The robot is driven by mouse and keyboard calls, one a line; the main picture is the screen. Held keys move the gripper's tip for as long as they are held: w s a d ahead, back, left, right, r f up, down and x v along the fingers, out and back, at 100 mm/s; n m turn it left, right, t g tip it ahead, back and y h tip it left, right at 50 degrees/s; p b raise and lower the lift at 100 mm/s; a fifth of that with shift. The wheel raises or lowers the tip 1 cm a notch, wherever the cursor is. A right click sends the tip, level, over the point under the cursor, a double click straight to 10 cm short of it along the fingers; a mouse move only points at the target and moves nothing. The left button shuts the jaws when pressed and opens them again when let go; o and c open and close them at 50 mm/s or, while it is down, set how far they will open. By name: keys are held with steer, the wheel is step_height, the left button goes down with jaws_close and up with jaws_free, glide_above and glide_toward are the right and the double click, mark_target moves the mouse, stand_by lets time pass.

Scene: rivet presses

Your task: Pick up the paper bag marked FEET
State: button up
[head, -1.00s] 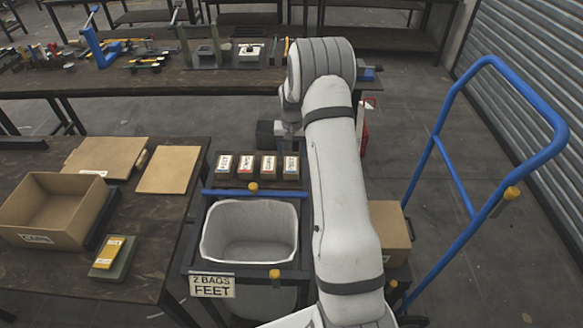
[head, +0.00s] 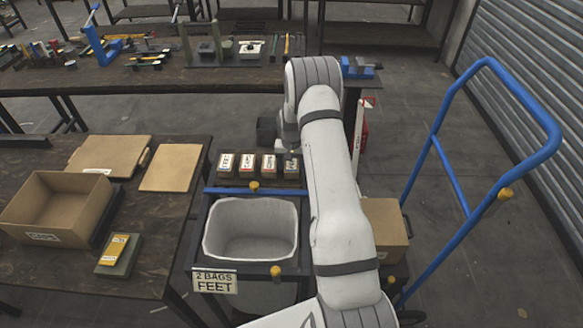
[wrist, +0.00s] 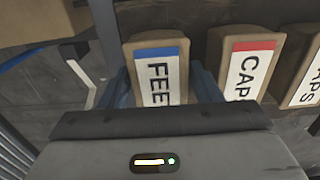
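A small brown paper bag with a blue-striped label reading FEET (wrist: 158,72) stands upright in the middle of the wrist view. In the head view it is the rightmost bag (head: 291,169) of a short row, partly covered by my gripper. My gripper (wrist: 160,92) has one blue-grey finger on each side of the bag's lower part. The fingers look spread around it, with contact hard to make out. In the head view my gripper is mostly hidden behind my arm. The bag's base is hidden by the gripper body.
A red-striped CAPS bag (wrist: 245,70) stands close beside the FEET bag. The grey bin (head: 250,235) with a "2 BAGS FEET" sign (head: 214,281) is in front of the row. A cardboard box (head: 385,222) and a blue trolley handle (head: 447,165) are to the right.

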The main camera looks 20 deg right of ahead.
steer(key=c, duration=0.7)
steer(key=shift+c, duration=0.2)
steer(key=shift+r, duration=0.15)
